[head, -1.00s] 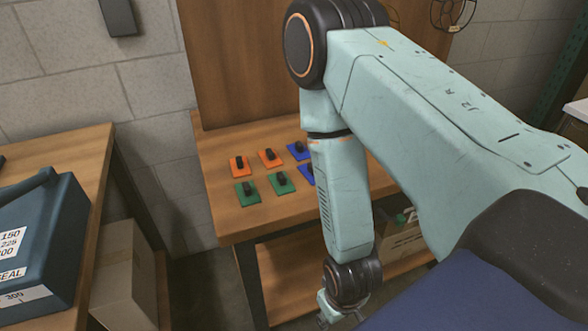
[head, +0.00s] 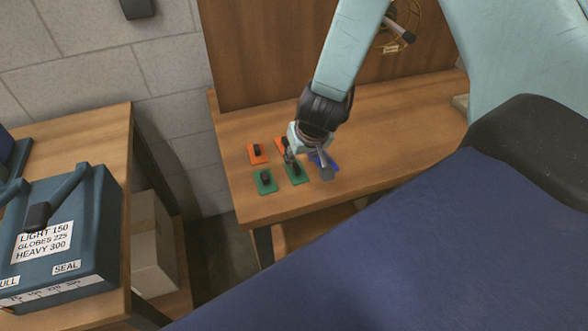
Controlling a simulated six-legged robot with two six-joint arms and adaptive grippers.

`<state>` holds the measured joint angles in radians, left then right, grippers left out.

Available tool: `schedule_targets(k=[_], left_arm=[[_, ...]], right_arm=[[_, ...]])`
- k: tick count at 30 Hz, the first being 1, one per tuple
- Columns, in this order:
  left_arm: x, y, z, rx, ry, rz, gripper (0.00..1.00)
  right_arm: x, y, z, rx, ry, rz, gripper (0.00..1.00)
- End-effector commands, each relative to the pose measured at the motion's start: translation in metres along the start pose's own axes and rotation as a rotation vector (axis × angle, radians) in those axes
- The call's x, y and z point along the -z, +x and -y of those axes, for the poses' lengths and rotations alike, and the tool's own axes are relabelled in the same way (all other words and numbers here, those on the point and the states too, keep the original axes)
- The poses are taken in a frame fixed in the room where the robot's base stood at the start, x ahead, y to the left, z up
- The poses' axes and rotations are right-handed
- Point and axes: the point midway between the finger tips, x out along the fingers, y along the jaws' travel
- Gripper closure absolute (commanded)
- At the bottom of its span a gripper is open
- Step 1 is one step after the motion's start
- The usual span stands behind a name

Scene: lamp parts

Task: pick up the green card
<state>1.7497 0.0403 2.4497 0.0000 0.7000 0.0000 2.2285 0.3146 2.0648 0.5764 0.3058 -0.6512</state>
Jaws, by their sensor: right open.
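Two green cards with black knobs lie on the wooden bench: the left one (head: 264,187) is uncovered, and the right one (head: 299,179) is partly covered by my right gripper. My right gripper (head: 305,164) comes down from above, with its fingers open around or just over the black knob of the right green card. I cannot tell whether the fingers touch the knob. My left gripper is not in view.
Two orange cards lie behind the green ones; the left (head: 257,157) is clear, the right (head: 280,145) is partly hidden. A blue card (head: 330,164) shows beside my gripper. The wooden bench (head: 400,150) is free to the right. A dark blue case (head: 85,235) stands at left.

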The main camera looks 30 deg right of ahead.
Motion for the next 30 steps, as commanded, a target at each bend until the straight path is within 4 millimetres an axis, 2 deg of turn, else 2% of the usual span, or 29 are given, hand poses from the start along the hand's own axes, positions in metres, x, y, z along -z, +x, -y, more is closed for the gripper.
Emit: schedule_targets(k=[1, 12, 22, 30], left_arm=[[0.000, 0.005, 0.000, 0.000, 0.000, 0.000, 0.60], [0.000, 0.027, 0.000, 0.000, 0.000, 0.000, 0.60], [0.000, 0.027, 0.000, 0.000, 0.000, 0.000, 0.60], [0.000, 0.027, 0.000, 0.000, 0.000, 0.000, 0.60]], right_arm=[[-0.001, 0.009, 0.000, -0.001, -0.002, 0.001, 0.58], [0.004, 0.058, 0.005, 0.000, -0.006, 0.001, 0.58], [0.005, 0.062, 0.005, 0.000, -0.003, 0.000, 0.58], [0.005, 0.062, 0.005, 0.000, -0.003, 0.000, 0.81]])
